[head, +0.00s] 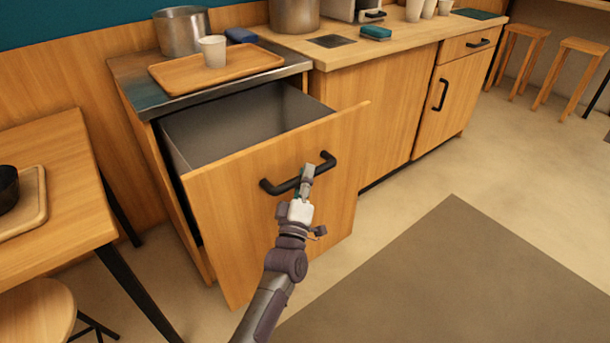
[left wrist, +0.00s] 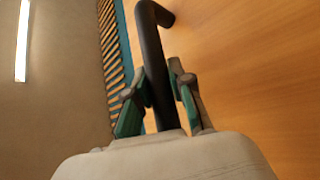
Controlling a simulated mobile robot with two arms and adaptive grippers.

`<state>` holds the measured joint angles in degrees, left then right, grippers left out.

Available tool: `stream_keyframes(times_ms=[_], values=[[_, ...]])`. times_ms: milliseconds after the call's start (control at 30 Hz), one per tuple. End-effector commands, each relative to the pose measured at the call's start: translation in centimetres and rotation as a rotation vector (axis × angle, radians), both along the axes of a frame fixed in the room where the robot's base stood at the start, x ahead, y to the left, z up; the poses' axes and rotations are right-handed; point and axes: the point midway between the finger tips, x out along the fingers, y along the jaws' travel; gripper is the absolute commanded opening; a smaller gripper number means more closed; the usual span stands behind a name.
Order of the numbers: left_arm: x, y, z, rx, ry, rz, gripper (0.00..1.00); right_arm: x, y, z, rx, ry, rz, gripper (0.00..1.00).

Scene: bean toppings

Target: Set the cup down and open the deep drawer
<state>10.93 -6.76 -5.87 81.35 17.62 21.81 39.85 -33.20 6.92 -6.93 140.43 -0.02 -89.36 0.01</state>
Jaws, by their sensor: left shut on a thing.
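The deep drawer (head: 275,190) stands pulled out of the cabinet under the metal counter, and its grey inside looks empty where I can see it. Its black bar handle (head: 270,187) is on the wooden front. My left gripper (head: 306,178) is shut on this handle; in the left wrist view the green-padded fingers (left wrist: 158,105) lie on both sides of the black handle (left wrist: 152,60). A pale cup (head: 213,52) stands upright on the wooden tray (head: 165,78) on the counter, apart from the gripper. My right gripper is not in view.
A metal pot (head: 181,30) and a dark blue cloth or sponge (head: 241,35) sit behind the tray. A table (head: 60,165) and a round stool (head: 35,318) stand close on the left. Floor to the right is free, with a brown mat (head: 470,270).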

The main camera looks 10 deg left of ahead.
Motion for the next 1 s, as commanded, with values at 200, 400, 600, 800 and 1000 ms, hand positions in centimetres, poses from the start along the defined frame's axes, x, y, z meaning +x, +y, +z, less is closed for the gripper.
stream_keyframes(times_ms=[200, 400, 600, 800, 1000], values=[[0.0, 0.0, -0.1, 0.000, 0.003, 0.000, 0.47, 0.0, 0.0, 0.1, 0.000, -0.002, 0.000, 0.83], [0.0, 0.0, -0.1, 0.000, 0.001, 0.000, 0.47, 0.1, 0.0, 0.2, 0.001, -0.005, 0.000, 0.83], [-0.7, 0.0, -0.4, 0.000, 0.002, 0.000, 0.47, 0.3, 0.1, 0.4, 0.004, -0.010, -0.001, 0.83], [-3.9, -0.1, -1.9, 0.001, 0.006, 0.000, 0.47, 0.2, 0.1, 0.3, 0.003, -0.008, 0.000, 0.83], [-7.9, -0.3, -3.5, 0.002, 0.005, 0.001, 0.47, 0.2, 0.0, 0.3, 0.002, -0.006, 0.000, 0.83]])
